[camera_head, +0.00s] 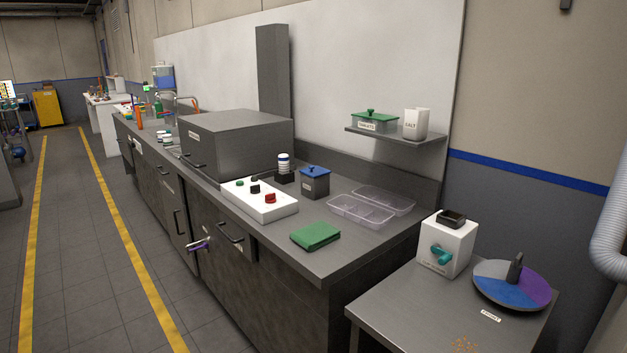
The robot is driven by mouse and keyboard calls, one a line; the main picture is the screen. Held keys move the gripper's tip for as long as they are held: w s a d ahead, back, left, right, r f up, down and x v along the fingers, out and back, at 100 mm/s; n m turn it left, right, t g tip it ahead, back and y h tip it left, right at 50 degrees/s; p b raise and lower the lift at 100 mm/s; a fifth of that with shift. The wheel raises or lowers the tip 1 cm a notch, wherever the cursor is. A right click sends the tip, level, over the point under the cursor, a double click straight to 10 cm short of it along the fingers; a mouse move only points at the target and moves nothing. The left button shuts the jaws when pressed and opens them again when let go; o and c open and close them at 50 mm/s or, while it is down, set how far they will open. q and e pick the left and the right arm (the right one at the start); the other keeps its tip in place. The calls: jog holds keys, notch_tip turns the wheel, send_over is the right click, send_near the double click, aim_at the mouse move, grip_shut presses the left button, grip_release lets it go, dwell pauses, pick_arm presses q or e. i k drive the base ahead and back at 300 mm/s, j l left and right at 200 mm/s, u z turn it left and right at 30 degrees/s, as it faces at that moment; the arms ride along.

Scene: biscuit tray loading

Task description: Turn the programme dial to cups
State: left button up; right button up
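A white control panel (249,208) lies on the counter with a red knob (270,198), a dark knob (255,189) and a small green knob on it. On the side table at the lower right is a round disc (537,296) with grey, blue and purple sectors and a dark upright grip (515,268). A white box (459,239) with a teal handle (441,254) stands beside it. No marking reading "cups" is legible, and I cannot tell which of these is the programme dial. Neither of my grippers is in view.
A green folded cloth (315,236), clear divided trays (361,212) and a blue-lidded canister (315,184) stand on the counter. A large grey box (240,145) stands behind the panel. A shelf (395,138) overhangs the right part. The floor aisle (95,260) is clear.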

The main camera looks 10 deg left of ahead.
aim_at(255, 189)
jog(key=i+j+z, duration=0.25)
jog(key=j, duration=0.15)
jog(key=j+z, duration=0.3)
jog(key=i+j+z, duration=0.25)
jog(key=j, duration=0.3)
jog(key=j+z, duration=0.3)
jog(key=k+j, duration=0.05)
jog(key=j, duration=0.05)
